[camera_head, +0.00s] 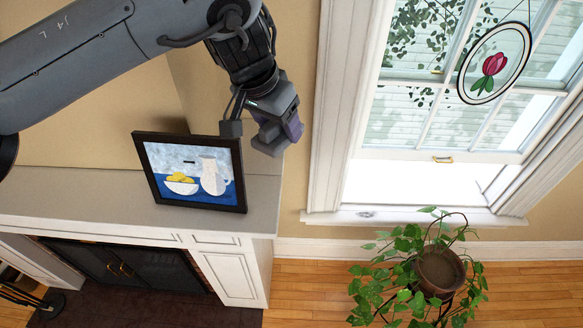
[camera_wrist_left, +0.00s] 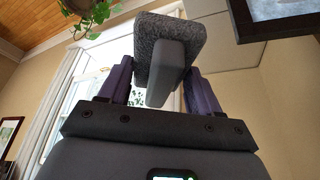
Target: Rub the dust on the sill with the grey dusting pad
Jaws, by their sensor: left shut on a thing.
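My left gripper (camera_head: 272,135) hangs in the air above the right end of the mantel shelf, left of the window. In the left wrist view its two purple fingers (camera_wrist_left: 160,82) are shut on the lighter grey grip of the grey dusting pad (camera_wrist_left: 176,44), whose dark, speckled face lies beyond the grip. In the head view the pad is hard to tell from the gripper. The white sill (camera_head: 420,216) runs under the window, below and to the right of the gripper, well apart from it. A small grey dust patch (camera_head: 366,214) lies on its left part. My right gripper is not in view.
A framed still-life picture (camera_head: 190,172) leans on the mantel shelf (camera_head: 100,204) just below my gripper. A potted ivy (camera_head: 438,270) stands in front of the sill, with leaves reaching near its edge. A round tulip ornament (camera_head: 494,63) hangs before the window.

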